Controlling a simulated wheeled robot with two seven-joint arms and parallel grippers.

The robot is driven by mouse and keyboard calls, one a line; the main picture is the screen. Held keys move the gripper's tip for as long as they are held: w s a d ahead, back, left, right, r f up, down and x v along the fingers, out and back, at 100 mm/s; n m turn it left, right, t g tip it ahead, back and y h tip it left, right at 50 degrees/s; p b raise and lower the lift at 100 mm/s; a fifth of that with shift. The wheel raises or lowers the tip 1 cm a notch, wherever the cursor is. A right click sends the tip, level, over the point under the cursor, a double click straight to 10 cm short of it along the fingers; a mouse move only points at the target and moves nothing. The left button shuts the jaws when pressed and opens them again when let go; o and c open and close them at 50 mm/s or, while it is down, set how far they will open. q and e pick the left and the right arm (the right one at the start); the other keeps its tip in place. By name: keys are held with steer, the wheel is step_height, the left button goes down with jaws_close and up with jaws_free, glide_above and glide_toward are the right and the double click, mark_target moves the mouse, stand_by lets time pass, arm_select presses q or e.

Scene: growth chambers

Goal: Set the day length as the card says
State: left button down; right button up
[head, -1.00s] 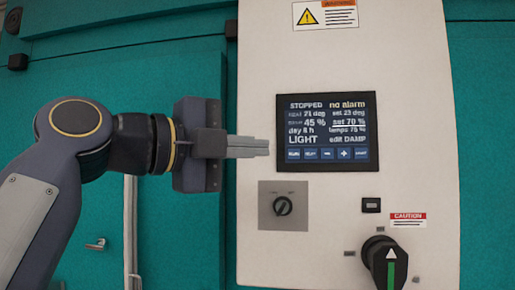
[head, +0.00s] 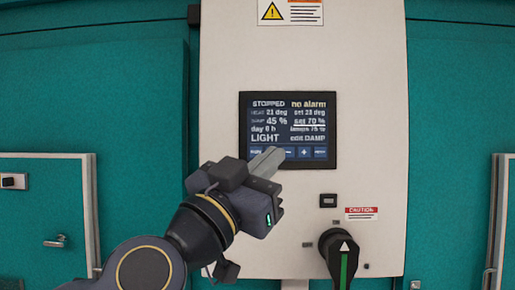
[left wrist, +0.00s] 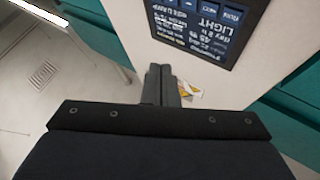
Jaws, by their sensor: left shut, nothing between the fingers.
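The control screen (head: 288,130) on the pale panel reads STOPPED, no alarm, 21 deg with set 23 deg, 45 % with set 70 %, a day value that looks like 8 h, LIGHT, and edit DAMP. The set 70 % line is underlined. A row of buttons runs along its bottom; the minus and plus (head: 304,152) show. My left gripper (head: 268,160) is shut and empty, its fingertips over the lower left of the screen, hiding a button; contact cannot be told. The left wrist view shows its fingers (left wrist: 161,84) and the screen (left wrist: 203,28) upside down. No day-length card is readable.
Below the screen are a small black switch (head: 328,201), a caution label (head: 361,213) and a large black knob (head: 341,258) with a green mark. A warning label (head: 290,12) is above. Teal walls (head: 455,90) flank the panel.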

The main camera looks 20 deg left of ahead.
arm_select(q)
steer(key=shift+w, duration=0.1)
steer(key=b, duration=0.5)
glide_toward(283, 143)
steer(key=w+d+r, duration=0.1)
steer(key=d+r, duration=0.1)
steer(key=shift+w+a, duration=0.1)
steer(key=shift+w, duration=0.85)
stand_by(1.2)
steer(key=shift+w+a+b, duration=0.15)
steer(key=shift+w+b, duration=0.15)
steer(key=shift+w, duration=0.1)
